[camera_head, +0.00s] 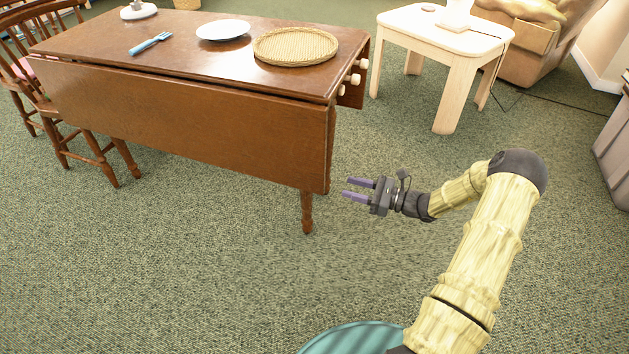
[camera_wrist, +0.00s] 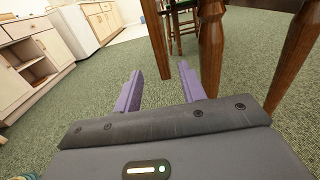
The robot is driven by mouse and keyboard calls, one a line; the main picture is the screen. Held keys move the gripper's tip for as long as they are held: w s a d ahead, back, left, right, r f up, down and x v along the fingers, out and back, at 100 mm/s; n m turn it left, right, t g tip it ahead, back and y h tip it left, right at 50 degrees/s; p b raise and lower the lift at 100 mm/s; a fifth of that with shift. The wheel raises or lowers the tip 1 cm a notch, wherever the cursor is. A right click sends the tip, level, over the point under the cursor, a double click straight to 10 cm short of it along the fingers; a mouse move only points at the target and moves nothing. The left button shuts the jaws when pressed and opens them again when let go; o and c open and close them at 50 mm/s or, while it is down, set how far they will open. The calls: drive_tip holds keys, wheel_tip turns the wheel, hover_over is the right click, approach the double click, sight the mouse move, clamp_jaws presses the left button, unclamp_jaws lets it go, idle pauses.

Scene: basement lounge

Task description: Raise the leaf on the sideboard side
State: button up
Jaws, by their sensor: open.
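A brown drop-leaf table (camera_head: 120,40) stands at the upper left of the head view. Its near leaf (camera_head: 180,115) hangs straight down along the long side facing me. Part of another hanging leaf (camera_head: 352,92) shows beyond the right end. Several cream knobs (camera_head: 347,79) stick out of that end. My gripper (camera_head: 347,188) is open and empty, just right of the near leaf's lower right corner and apart from it, pointing left. In the wrist view, wooden table legs (camera_wrist: 211,45) rise ahead and to the right of my open fingers (camera_wrist: 160,67). I cannot tell which leaf faces the sideboard.
A wooden chair (camera_head: 75,125) stands at the left. A pale side table (camera_head: 445,30) is at the back right. Cabinets (camera_wrist: 30,50) line the wrist view's left. Foreground carpet is clear.

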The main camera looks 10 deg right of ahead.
sight(314, 178)
drive_tip(key=b+x, duration=0.4)
drive_tip(key=x, duration=0.7)
drive_tip(key=shift+a+f, duration=0.1)
drive_tip(key=shift+a, duration=0.1)
drive_tip(key=shift+w+a, duration=0.3)
clamp_jaws()
